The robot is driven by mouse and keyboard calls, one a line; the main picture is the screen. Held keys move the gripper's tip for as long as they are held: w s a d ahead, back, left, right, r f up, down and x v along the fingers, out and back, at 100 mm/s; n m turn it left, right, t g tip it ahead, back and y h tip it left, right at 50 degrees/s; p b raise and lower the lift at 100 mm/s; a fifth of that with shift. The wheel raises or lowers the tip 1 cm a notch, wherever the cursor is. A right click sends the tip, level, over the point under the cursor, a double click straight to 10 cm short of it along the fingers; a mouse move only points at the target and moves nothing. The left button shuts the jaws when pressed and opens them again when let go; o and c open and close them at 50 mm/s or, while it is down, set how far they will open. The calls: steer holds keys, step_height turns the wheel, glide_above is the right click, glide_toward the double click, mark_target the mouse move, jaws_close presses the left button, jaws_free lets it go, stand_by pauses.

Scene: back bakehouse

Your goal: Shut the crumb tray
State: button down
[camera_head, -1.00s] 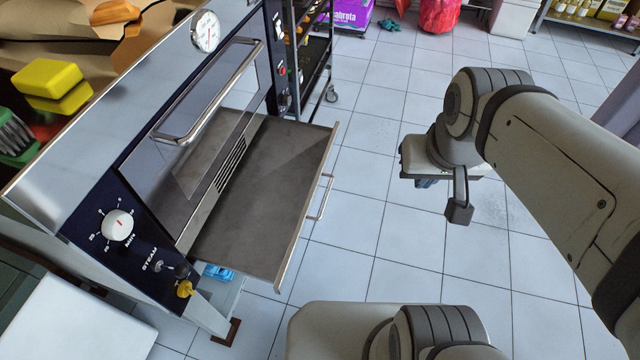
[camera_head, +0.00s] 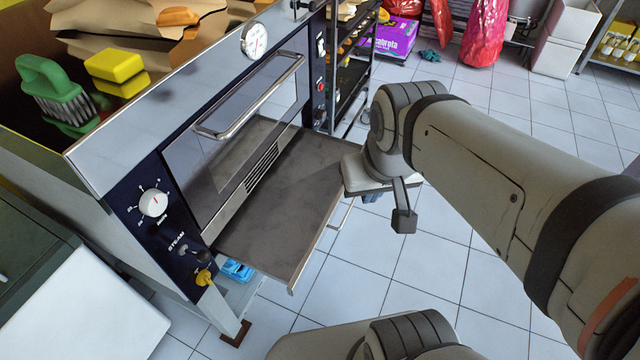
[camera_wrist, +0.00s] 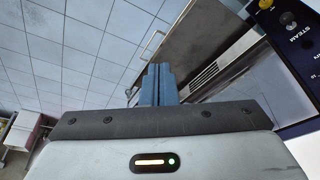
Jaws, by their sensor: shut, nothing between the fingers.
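The crumb tray (camera_head: 285,205) is a flat dark grey sheet, pulled well out from under the oven's glass door. Its pale front edge carries a thin bar handle (camera_head: 343,214), partly hidden behind my gripper. In the wrist view the tray (camera_wrist: 185,45) and its handle (camera_wrist: 151,43) lie beyond the fingers. My gripper (camera_wrist: 158,84) is shut and empty, its blue fingers together. In the head view only a bit of the blue fingers (camera_head: 371,197) shows under the wrist, at the front edge near the far corner. Whether they touch the tray cannot be told.
The oven (camera_head: 180,170) has a door handle (camera_head: 250,95), a dial (camera_head: 154,203) and a yellow knob (camera_head: 204,277) on its front. A dark rack (camera_head: 352,75) stands beyond it. A white surface (camera_head: 90,310) is at lower left. Tiled floor is clear before the tray.

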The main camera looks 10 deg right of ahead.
steer(key=w+d+f+m+y+b, duration=0.2)
steer(key=w+f+m+b, duration=0.3)
steer(key=f+b, duration=0.4)
steer(key=w+d+f+m+y+b, duration=0.1)
steer(key=w+f+m+y+b, duration=0.15)
steer(key=f+m+b, duration=0.65)
steer(key=w+d+f+m+y+b, duration=0.2)
steer(key=w+f+m+b, duration=0.3)
steer(key=f, duration=0.7)
steer(key=m+t+b, duration=0.2)
steer(key=m+b, duration=0.4)
steer(key=b, duration=0.3)
glide_toward(327, 227)
steer(key=shift+y, duration=0.45)
steer(key=x, duration=0.4)
steer(key=shift+d+f, duration=0.1)
steer(key=shift+f, duration=0.55)
steer(key=shift+w+a, duration=0.3)
steer(key=shift+a, duration=0.15)
